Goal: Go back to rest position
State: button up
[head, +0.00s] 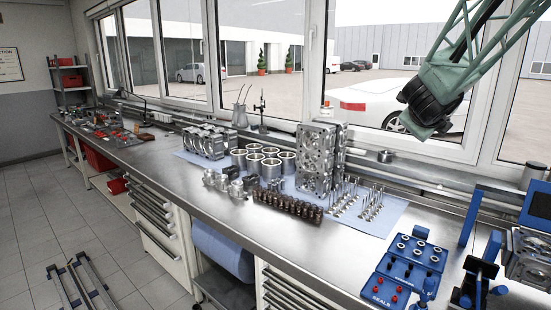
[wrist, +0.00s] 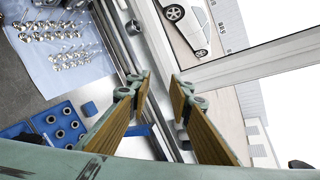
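My gripper (wrist: 161,84) shows in the wrist view with two brown-padded fingers. The fingers stand apart, with nothing between them, so it is open and empty. Beyond the gap are the window sill and rail. In the head view my green arm hangs at the upper right, in front of the window and well above the bench; the fingers cannot be made out there.
The steel bench (head: 300,235) runs below the windows. On it are a cylinder head (head: 316,160), several cylinder liners (head: 271,168), valves (head: 371,205), a blue seals tray (head: 405,268) and a blue stand (head: 478,265) at right. The air around my arm looks clear.

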jog(key=s+a+r+n+y, duration=0.1)
jog(key=s+a+n+y, duration=0.1)
jog(key=s+a+n, duration=0.4)
jog(key=s+a+r+n+y, duration=0.1)
jog(key=s+a+n+y, duration=0.15)
jog(key=a, duration=0.65)
jog(key=s+a+f+n+g+y, duration=0.2)
jog(key=s+a+f+n+y, duration=0.1)
jog(key=s+a+n, duration=0.9)
jog(key=s+f+n+g, duration=0.2)
jog(key=s+f+n, duration=0.1)
jog(key=s, duration=0.9)
jog(key=s+d+f+n+g, duration=0.1)
jog(key=s+f+n, duration=0.3)
jog(key=s, duration=0.7)
jog(key=s+f+n+g, duration=0.2)
jog(key=s+f+n, duration=0.1)
jog(key=s, duration=0.9)
jog(key=shift+s+d+f+n+g, duration=0.25)
jog(key=shift+s+f+n+g, duration=0.05)
jog(key=shift+f+n, duration=0.1)
jog(key=shift+d, duration=0.15)
